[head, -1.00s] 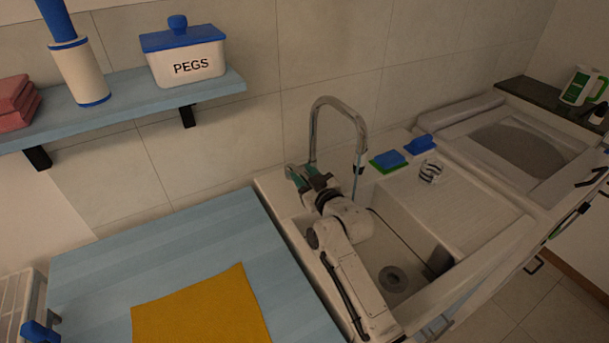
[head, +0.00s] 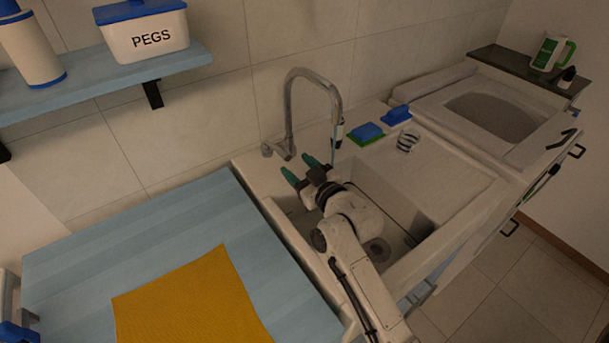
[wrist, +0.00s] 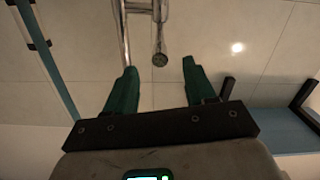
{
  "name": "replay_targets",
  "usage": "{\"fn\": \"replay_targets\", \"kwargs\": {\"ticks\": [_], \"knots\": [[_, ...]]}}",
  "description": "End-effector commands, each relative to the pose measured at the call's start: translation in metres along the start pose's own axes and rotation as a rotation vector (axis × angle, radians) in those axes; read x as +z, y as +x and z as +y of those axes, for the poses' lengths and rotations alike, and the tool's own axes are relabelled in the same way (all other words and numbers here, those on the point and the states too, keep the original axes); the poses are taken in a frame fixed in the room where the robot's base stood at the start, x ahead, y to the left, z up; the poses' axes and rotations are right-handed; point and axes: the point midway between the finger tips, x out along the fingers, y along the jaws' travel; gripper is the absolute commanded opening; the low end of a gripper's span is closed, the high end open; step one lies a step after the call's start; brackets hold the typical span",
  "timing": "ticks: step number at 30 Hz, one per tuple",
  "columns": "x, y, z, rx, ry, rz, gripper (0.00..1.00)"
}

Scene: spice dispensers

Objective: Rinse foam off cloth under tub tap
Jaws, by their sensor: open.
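My gripper (head: 301,169) is open and empty over the left rear part of the tub, just in front of the tap. The chrome tap (head: 289,112) arches up from the tub's back rim. A thin bluish line, perhaps water, hangs below its spout. The white tub (head: 437,229) is partly hidden by my arm. A yellow cloth (head: 190,300) lies flat on the blue counter (head: 150,228) to the left. I see no foam on it.
A blue shelf (head: 105,84) with a PEGS box (head: 146,38) is above the counter. A second basin (head: 495,115) is at the right.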

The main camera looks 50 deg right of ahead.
Motion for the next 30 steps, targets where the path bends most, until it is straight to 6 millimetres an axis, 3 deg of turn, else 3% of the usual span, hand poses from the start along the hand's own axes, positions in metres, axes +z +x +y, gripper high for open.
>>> {"fn": "replay_targets", "kwargs": {"ticks": [7,30], "knots": [[0.000,-0.023,0.000,0.000,0.000,0.000,0.55],[0.000,-0.025,0.000,0.000,0.000,0.000,0.55]]}}
